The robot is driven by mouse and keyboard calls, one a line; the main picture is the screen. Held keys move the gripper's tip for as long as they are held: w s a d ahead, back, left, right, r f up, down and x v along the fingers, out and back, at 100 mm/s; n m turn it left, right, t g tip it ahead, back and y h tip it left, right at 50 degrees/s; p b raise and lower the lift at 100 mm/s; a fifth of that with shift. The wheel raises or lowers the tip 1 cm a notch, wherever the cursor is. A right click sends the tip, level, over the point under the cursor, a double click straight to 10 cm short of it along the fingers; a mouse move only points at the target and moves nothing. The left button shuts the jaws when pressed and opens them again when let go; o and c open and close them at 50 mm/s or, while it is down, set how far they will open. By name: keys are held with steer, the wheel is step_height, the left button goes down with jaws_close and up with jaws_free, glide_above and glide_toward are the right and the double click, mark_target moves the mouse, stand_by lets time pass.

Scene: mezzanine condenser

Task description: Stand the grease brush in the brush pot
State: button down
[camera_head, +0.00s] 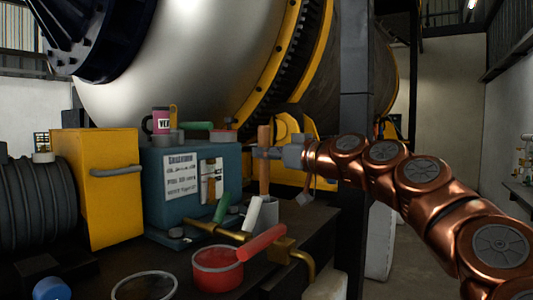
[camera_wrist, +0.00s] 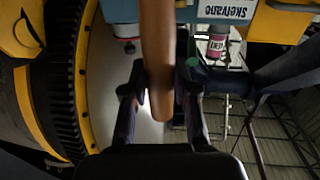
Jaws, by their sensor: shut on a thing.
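My gripper (camera_head: 265,153) is shut on the grease brush, whose long brown wooden handle (camera_head: 264,182) stands about upright. In the wrist view the handle (camera_wrist: 157,55) runs between my two fingers (camera_wrist: 160,88). The bristles cannot be made out. A pale grey cylinder, likely the brush pot (camera_head: 269,214), stands on the dark bench directly below the handle in the picture. The handle's lower end meets the pot's rim in the picture; I cannot tell whether it is inside or behind. A light grey tilted handle (camera_head: 252,213) leans at the pot's left side.
A red pan (camera_head: 217,272) with a red handle and a brass pipe (camera_head: 232,235) lie in front of the pot. A green-handled tool (camera_head: 222,207) and a blue-green box (camera_head: 181,200) stand to the left. A pink can (camera_head: 161,121) sits on the box.

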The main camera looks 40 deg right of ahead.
steer(key=c, duration=0.8)
jaws_free()
steer(key=shift+s, duration=0.1)
steer(key=s, duration=0.4)
steer(key=s+d, duration=0.1)
steer(key=s, duration=0.2)
steer(key=s+d, duration=0.1)
steer(key=s, duration=0.3)
steer(key=shift+s, duration=0.35)
